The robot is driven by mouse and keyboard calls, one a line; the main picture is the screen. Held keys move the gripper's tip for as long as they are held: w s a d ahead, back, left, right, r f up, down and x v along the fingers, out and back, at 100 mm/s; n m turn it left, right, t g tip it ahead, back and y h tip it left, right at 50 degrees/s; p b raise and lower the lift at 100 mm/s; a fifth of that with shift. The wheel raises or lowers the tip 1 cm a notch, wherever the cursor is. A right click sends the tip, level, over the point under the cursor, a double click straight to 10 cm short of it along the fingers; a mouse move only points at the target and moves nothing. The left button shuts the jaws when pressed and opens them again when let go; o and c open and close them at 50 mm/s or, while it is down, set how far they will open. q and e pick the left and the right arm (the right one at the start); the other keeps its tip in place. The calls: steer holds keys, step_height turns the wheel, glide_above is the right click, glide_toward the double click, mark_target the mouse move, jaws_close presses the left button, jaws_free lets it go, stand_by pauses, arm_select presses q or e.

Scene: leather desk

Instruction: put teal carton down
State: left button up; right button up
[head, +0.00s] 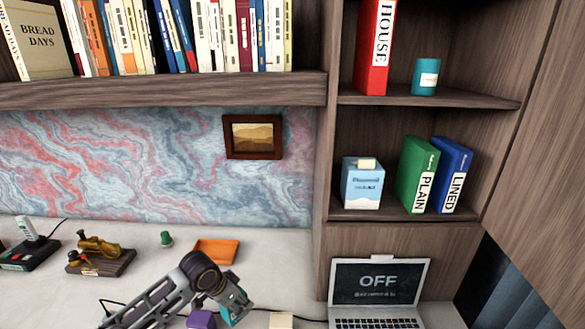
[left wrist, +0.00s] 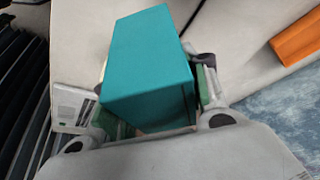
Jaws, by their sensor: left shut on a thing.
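The teal carton (left wrist: 148,62) fills the middle of the left wrist view as a plain teal box. My left gripper (left wrist: 154,85) is shut on it, with one finger on each side. In the head view the carton (head: 227,316) shows only as a small teal patch below my left gripper (head: 236,300), near the bottom edge. The gripper hides most of it there. I cannot tell whether the carton touches the desk. My right gripper is in neither view.
On the pale desk (head: 120,285), an orange tray (head: 216,252) lies behind the gripper. A purple object (head: 201,319) and a cream block (head: 281,321) are close on either side. A laptop (head: 378,282) stands at right. Bare desk lies between tray and laptop.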

arm_select(q)
steer(key=shift+w+a+r+n, duration=0.15)
steer(key=shift+w+r+n, duration=0.4)
steer(key=shift+n, duration=0.25)
steer(key=shift+a+r+n+t+y, duration=0.5)
steer(key=shift+a+r+n+y, duration=1.25)
steer(key=shift+r+n, duration=1.8)
steer(key=s+a+f, duration=0.1)
steer(key=s+f, duration=0.5)
steer(key=f, duration=0.1)
steer(key=shift+s+a+h, duration=0.15)
steer(key=shift+a+h, duration=0.15)
steer(key=shift+h, duration=0.05)
steer(key=shift+m, duration=0.25)
